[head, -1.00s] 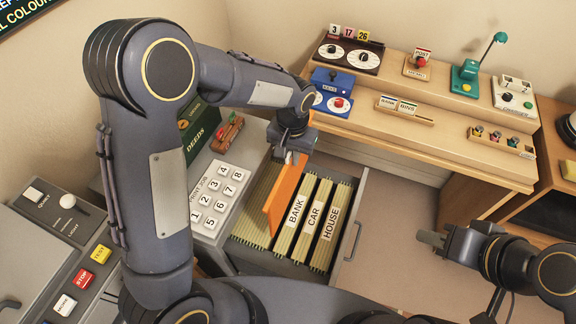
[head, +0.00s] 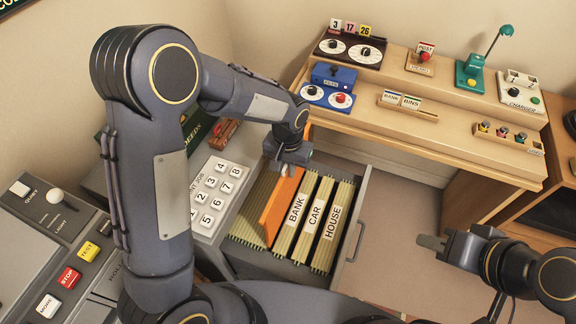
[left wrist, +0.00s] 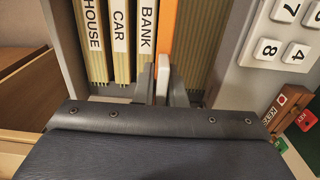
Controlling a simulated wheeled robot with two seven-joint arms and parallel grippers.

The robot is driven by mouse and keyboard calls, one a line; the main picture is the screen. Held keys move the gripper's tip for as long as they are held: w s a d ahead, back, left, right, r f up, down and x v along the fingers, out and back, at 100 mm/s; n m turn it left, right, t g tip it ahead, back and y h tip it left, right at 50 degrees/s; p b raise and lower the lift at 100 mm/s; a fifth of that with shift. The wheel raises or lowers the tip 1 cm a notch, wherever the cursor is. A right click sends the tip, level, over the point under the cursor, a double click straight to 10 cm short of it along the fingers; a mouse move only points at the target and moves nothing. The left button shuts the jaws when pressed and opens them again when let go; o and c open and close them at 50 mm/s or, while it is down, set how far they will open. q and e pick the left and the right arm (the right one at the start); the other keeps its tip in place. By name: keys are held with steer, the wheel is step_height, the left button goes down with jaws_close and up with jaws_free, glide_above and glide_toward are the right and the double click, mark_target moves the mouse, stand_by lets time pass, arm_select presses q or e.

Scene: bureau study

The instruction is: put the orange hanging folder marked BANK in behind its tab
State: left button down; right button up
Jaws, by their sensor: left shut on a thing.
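The orange hanging folder (head: 281,209) stands in the open file drawer, just left of the divider tab marked BANK (head: 297,209) in the head view. My left gripper (head: 287,168) is above the drawer's far end, shut on the far upper end of the folder. In the left wrist view the folder (left wrist: 167,32) rises from between my fingers (left wrist: 162,82), beside the BANK tab (left wrist: 147,28). The folder's lower edge is hidden among the files. My right gripper (head: 430,241) is away to the right, clear of the drawer; its finger gap cannot be made out.
CAR (head: 315,217) and HOUSE (head: 332,223) tabs stand right of BANK. The drawer handle (head: 358,228) is on its right front. A numbered keypad (head: 214,192) lies left. A desk (head: 400,130) with small devices stands behind.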

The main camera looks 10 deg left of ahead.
mark_target(288, 189)
stand_by(0.3)
arm_select(q)
steer(key=shift+f+b, duration=7.35)
steer(key=shift+f, duration=1.9)
steer(key=c, duration=1.4)
jaws_free()
steer(key=shift+r, duration=0.1)
step_height(288, 189, up, 7)
steer(key=shift+r+p, duration=0.1)
steer(key=shift+p, duration=0.6)
steer(key=shift+r, duration=0.25)
